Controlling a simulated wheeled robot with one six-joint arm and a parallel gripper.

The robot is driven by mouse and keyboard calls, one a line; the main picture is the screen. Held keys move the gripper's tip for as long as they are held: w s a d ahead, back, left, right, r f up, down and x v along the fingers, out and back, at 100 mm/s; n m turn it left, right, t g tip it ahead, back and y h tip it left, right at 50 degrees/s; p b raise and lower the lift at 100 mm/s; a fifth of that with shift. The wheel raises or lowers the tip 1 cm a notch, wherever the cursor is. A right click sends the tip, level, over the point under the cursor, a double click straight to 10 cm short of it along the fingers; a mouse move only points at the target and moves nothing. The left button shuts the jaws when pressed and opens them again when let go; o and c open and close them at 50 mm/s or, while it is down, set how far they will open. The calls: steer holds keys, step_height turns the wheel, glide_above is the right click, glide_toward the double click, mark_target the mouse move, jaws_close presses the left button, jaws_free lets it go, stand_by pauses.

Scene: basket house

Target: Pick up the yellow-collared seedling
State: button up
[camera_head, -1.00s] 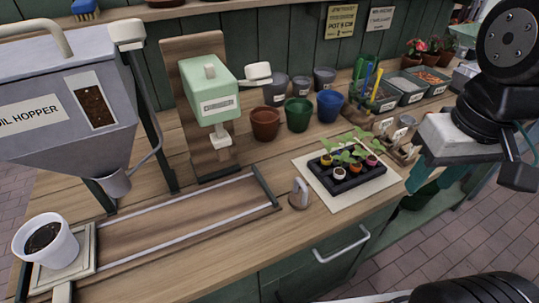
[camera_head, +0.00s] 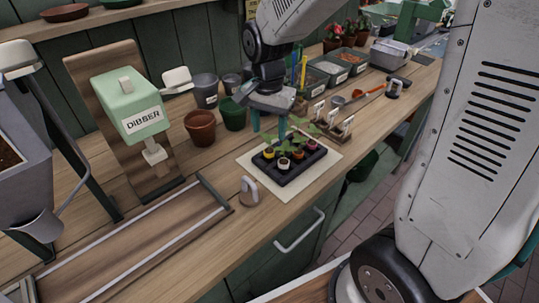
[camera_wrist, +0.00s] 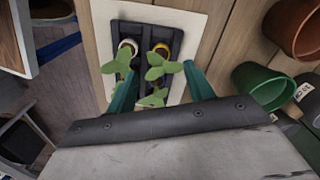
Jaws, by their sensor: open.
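A seedling with a yellow collar (camera_head: 268,153) stands upright at the back left of a black tray (camera_head: 290,174). In the wrist view it appears at the tray's upper right (camera_wrist: 162,48), its leaves partly covering the pot. A white-collared seedling (camera_head: 283,163) stands beside it. Other seedlings, one with a magenta collar (camera_head: 312,145), stand further right. My gripper (camera_head: 269,131) hangs above the tray's back side, pointing down. Its teal fingers are apart and empty. In the wrist view leaves show between the fingers (camera_wrist: 160,76); I cannot tell whether they touch.
The tray lies on a pale mat (camera_head: 253,163) on the wooden bench. Terracotta (camera_head: 200,130) and green (camera_head: 234,117) pots stand behind and left. A small grey-handled object (camera_head: 249,191) sits in front. Labelled markers (camera_head: 337,127) and bins stand to the right.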

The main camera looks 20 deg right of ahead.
mark_target(269, 150)
step_height(269, 150, down, 8)
steer(key=shift+w+d+r, duration=0.15)
steer(key=shift+r, duration=0.05)
steer(key=c, duration=1)
